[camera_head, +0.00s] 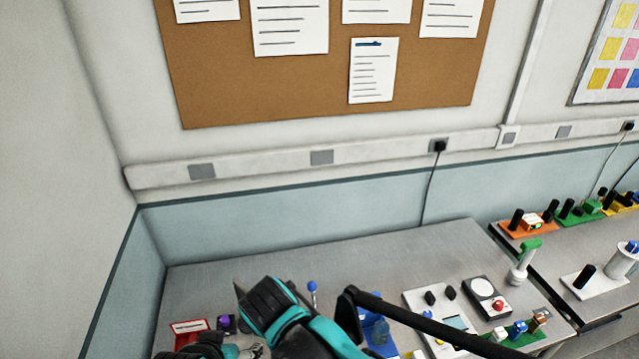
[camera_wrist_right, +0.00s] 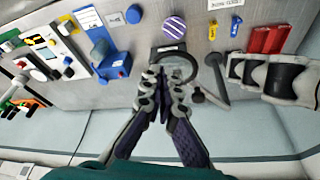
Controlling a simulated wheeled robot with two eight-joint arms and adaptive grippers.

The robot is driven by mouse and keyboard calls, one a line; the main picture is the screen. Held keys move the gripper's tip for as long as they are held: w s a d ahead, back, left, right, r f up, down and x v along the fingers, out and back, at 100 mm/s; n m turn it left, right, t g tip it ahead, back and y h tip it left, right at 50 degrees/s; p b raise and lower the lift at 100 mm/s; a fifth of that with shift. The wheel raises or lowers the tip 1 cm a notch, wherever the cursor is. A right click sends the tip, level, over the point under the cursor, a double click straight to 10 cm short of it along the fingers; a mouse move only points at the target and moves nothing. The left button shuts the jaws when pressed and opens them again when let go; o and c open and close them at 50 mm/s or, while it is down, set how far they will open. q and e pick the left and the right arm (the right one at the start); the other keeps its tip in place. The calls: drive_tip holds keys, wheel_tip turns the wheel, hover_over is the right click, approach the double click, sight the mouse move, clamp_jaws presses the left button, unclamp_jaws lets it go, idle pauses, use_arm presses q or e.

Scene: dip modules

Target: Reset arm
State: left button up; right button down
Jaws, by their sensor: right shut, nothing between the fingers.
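My right gripper (camera_wrist_right: 163,78) is shut and empty in the right wrist view, its fingers together over the bench beside a dark ring-like part. In the head view a ridged black and teal part (camera_head: 268,303), apparently of my right arm, covers the front middle of the bench. A black and teal part (camera_head: 200,347) at the bottom left edge appears to belong to my left arm. No object is in the right gripper.
A white panel (camera_head: 428,298) and a dial box (camera_head: 487,298) stand to the right. The back of the grey bench (camera_head: 400,250) is clear.

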use_arm(q)
wheel_tip(320, 180, down, 18)
drive_tip(key=b, duration=1.7)
drive_tip(key=shift+s+r+b, duration=0.15)
drive_tip(key=shift+s+b, duration=0.1)
drive_tip(key=shift+b, duration=0.15)
use_arm(e)
drive_tip(key=s+d+f+n+t, duration=0.1)
drive_tip(key=d+f, duration=0.8)
drive_tip(key=d, duration=0.2)
drive_tip(key=s+d+f+n+t, duration=0.1)
drive_tip(key=s+d+f+t, duration=0.1)
drive_tip(key=d+f, duration=0.6)
drive_tip(key=d, duration=0.4)
drive_tip(key=shift+s+f+y, duration=0.15)
drive_tip(key=shift+f+y, duration=0.25)
